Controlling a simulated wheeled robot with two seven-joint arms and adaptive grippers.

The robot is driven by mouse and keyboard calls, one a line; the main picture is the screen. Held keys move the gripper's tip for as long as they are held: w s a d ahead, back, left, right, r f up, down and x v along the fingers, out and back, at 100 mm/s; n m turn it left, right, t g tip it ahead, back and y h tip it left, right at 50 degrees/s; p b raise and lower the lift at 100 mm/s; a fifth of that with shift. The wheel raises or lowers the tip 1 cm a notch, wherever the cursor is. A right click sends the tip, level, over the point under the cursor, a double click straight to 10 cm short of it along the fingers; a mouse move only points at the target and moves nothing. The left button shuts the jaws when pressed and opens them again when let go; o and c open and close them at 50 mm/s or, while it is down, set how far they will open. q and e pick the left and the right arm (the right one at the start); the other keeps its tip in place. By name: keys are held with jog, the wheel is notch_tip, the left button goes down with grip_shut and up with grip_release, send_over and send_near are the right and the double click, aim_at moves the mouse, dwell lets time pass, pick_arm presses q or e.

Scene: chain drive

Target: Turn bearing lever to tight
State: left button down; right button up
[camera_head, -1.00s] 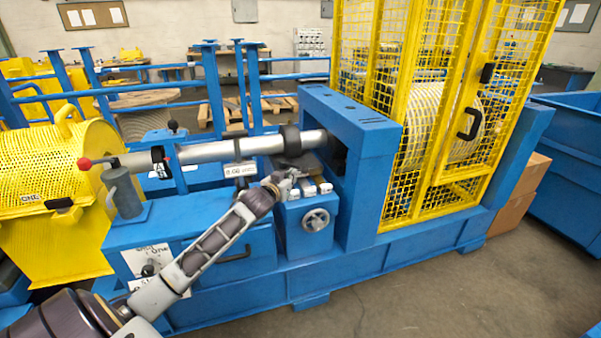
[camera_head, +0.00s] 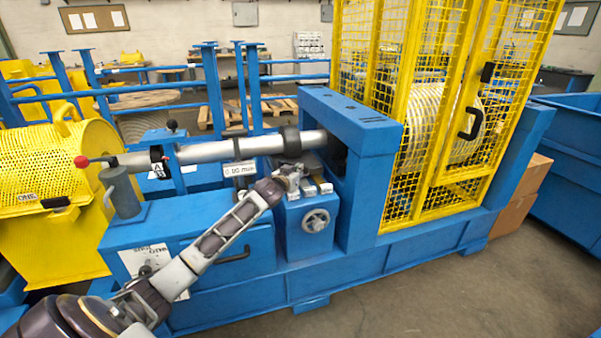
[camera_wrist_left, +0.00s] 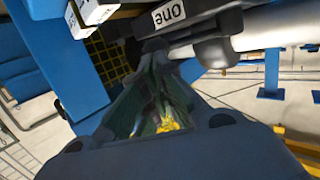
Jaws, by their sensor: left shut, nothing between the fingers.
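My left gripper (camera_head: 291,172) is shut and empty. It is just under the grey shaft (camera_head: 205,152), near the dark bearing collar (camera_head: 290,140) and above the small blue pedestal. In the left wrist view its fingers (camera_wrist_left: 150,66) meet close below a dark block with a white label reading "One" (camera_wrist_left: 170,12); I cannot tell whether they touch it. The right gripper is not in view.
A handwheel (camera_head: 316,220) is on the pedestal's front, with white blocks (camera_head: 318,188) above it. A blue frame (camera_head: 358,125) and a yellow mesh cage (camera_head: 440,90) stand to the right. A "0.00 mm" readout (camera_head: 239,169) hangs below the shaft.

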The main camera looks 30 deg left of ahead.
pick_arm(q)
jog(key=shift+b+x, duration=0.3)
jog(key=shift+x, duration=0.85)
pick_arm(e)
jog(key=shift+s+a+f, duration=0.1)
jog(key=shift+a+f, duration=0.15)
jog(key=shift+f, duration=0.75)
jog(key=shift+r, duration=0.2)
pick_arm(q)
jog(key=shift+w+d, duration=0.1)
jog(key=shift+w, duration=0.1)
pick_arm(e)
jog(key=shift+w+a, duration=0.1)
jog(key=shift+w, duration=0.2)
